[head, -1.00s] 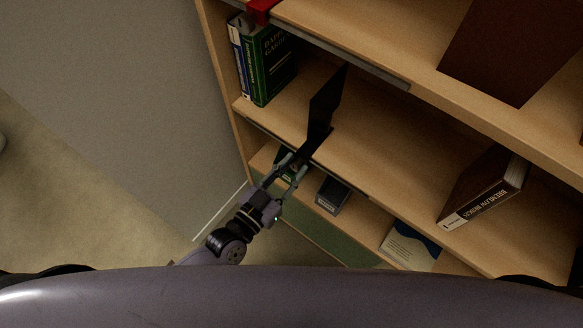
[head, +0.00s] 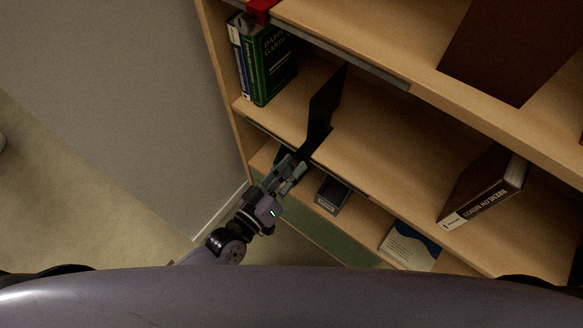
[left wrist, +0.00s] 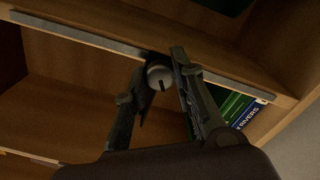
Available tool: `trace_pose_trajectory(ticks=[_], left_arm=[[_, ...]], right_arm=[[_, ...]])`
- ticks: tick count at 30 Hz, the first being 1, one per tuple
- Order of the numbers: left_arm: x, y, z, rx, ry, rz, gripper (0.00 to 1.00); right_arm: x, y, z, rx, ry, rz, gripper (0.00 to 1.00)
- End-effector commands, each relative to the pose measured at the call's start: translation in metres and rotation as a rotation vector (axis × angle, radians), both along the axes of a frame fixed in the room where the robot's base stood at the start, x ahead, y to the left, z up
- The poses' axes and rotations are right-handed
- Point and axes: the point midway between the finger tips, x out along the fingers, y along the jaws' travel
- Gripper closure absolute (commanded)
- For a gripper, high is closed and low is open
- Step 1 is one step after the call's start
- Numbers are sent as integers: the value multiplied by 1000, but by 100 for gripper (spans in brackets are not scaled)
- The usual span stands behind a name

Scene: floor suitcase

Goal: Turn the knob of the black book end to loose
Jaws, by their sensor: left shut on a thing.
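The black book end (head: 325,102) stands upright on the middle shelf, near the shelf's front edge. Its round grey knob (left wrist: 160,75) shows in the left wrist view, with a dark mark on its face, below the shelf's front edge. My left gripper (head: 298,168) reaches up to that edge from the front. In the left wrist view its fingers (left wrist: 159,72) stand on both sides of the knob and are shut on it. In the head view the knob is hidden by the fingers. My right gripper is not in view.
Green and blue books (head: 268,62) stand at the shelf's left end. A dark box (head: 333,194) and a white-and-blue book (head: 410,246) are on the shelf below. A wall (head: 130,80) is at left.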

Motion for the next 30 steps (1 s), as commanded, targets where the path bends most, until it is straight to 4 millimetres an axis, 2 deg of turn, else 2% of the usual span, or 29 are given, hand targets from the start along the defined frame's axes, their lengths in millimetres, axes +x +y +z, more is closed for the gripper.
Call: trace_pose_trajectory(ticks=[21,30], left_arm=[[0,0,-2,-545,398,0,100],[-1,0,-2,-717,524,0,100]], right_arm=[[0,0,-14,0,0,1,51],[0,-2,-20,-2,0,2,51]])
